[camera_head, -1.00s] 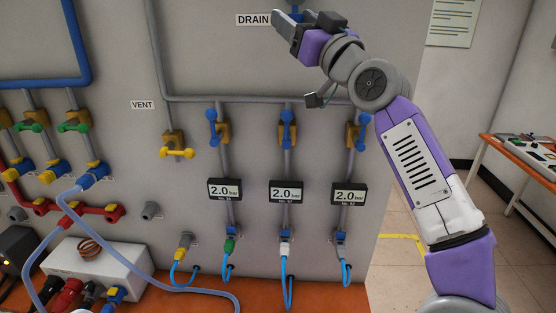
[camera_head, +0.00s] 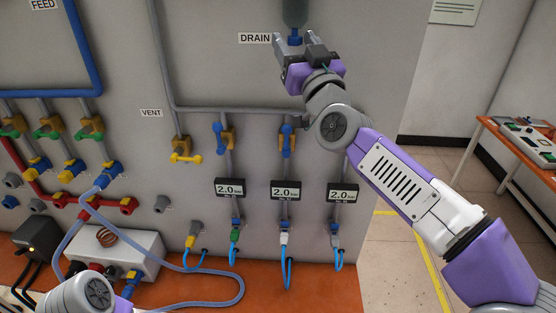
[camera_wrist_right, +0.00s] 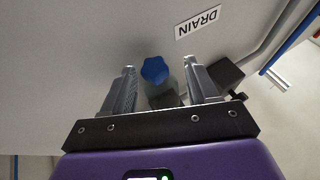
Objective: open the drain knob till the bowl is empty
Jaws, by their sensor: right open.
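The blue drain knob (camera_head: 294,40) is right of the DRAIN label (camera_head: 255,39), below a grey-green vessel (camera_head: 295,12) cut off by the top edge. I cannot tell whether that vessel is the bowl or how full it is. My right gripper (camera_head: 297,43) is open, with its fingers pointing up on either side of the knob. In the right wrist view, the knob (camera_wrist_right: 155,69) shows between the open fingers (camera_wrist_right: 159,66), closer to the left one, with a visible gap to the right one. My left gripper is out of view.
The panel's blue valve handles (camera_head: 219,138) and pressure displays (camera_head: 285,189) are below my right gripper. A white box (camera_head: 120,250) and a looping hose (camera_head: 225,296) are on the orange bench. A side table (camera_head: 510,140) stands at the right.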

